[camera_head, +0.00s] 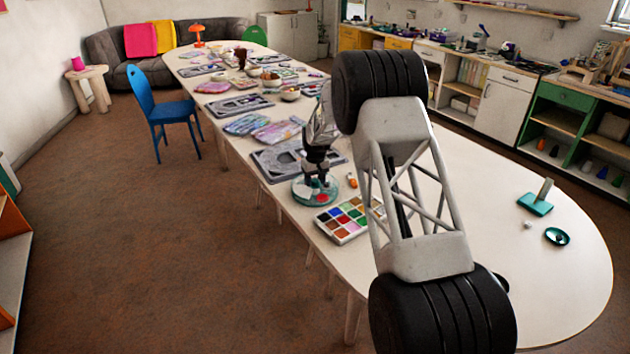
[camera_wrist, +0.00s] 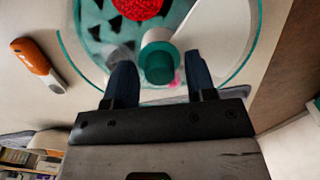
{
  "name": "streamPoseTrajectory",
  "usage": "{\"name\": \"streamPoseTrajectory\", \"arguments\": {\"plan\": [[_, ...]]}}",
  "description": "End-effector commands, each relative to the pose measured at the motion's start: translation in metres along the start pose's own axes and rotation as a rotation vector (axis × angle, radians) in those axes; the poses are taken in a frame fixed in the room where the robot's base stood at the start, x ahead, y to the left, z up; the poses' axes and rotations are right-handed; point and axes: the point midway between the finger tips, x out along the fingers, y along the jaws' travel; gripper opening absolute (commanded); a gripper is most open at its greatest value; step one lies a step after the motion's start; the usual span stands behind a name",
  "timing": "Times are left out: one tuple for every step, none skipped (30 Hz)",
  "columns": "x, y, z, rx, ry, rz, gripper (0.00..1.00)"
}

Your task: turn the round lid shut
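The round, clear lid with a teal rim (camera_wrist: 232,72) spreads across the top of the wrist view. A teal and white knob (camera_wrist: 160,66) stands up from it. A red beaded patch (camera_wrist: 131,5) and dark triangles show through or on it. In the head view the round lid (camera_head: 302,197) sits on the table below my gripper (camera_head: 318,181), partly hidden by it. In the wrist view my gripper (camera_wrist: 159,62) is open, with its dark fingers on either side of the knob. I cannot tell whether the fingers touch the knob. How tightly the lid sits is not visible.
An orange-handled tool (camera_wrist: 38,65) lies beside the lid. A tray of coloured beads (camera_head: 348,219) is close in front, and a grey tray (camera_head: 268,163) is behind. A teal stand (camera_head: 535,204) and a small dish (camera_head: 557,237) are at the right. The table's right end is mostly clear.

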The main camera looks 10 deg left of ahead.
Motion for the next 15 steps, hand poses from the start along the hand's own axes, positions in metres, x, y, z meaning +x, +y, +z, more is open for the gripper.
{"name": "streamPoseTrajectory", "arguments": {"plan": [[-0.0001,0.0,0.0,0.0,0.0,0.0,0.42],[-0.0001,0.0,0.0,0.0,0.0,0.0,0.38],[-0.0002,0.0,0.0,0.0,0.0,0.0,0.32],[-0.0002,0.0,0.0,0.0,0.0,0.0,0.27],[-0.0002,0.0,0.0,0.0,0.0,0.0,0.23],[-0.0002,0.0,0.0,0.0,0.0,0.0,0.16],[-0.0002,0.0,0.0,0.0,0.0,0.0,0.12],[-0.0002,0.0,0.0,0.0,0.0,0.0,0.07],[-0.0002,0.0,0.0,0.0,0.0,0.0,0.01],[-0.0002,0.0,0.0,0.0,0.0,0.0,0.0],[-0.0003,0.0,0.0,0.0,0.0,0.0,0.0],[-0.0003,0.0,-0.0001,0.0,0.0,0.0,0.0],[-0.0003,0.0,0.0,0.0,0.0,0.0,0.0],[-0.0003,0.0,0.0,0.0,0.0,0.0,0.0],[-0.0003,0.0,-0.0001,0.001,0.0,0.0,0.0]]}}
